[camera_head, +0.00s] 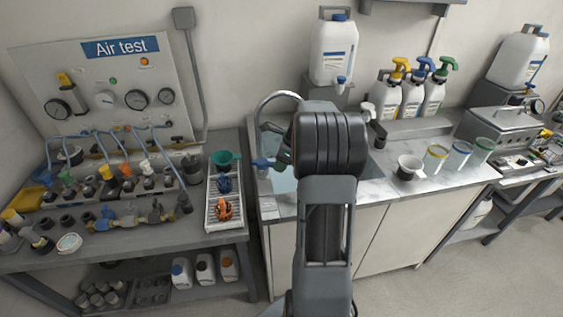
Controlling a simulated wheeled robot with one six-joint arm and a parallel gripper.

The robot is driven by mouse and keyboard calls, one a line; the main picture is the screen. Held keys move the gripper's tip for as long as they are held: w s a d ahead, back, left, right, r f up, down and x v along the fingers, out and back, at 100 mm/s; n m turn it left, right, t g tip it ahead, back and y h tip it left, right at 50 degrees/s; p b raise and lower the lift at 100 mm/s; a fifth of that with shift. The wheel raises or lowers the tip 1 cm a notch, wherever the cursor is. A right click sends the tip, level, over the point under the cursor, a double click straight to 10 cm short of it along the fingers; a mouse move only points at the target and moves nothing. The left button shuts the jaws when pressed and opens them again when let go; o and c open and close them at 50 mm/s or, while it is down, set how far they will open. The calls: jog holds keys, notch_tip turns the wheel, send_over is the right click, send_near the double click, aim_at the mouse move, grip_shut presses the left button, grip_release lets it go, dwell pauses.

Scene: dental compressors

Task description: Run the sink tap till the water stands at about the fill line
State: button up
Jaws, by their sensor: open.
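The sink (284,184) is set in the pale marbled counter, and my arm covers much of it. The curved metal tap spout (277,96) rises behind it. A blue handle-like part (262,163) shows at the sink's left side. My gripper (281,157) is partly hidden behind my arm, close to the right of this blue part; I cannot tell whether they touch. It is open. The visible part of the basin is light blue, but I cannot make out a water level or a fill line.
A white jug (333,50) stands behind the sink. Pump bottles (411,90), a white cup (408,167) and colour-rimmed beakers (459,155) stand right of my arm. On the left bench, a white tray (212,216) holds blue and orange parts. Bare counter (379,187) shows right of my arm.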

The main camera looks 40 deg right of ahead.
jog(key=shift+f, duration=0.1)
jog(key=shift+c, duration=0.2)
grip_shut()
dwell(0.4)
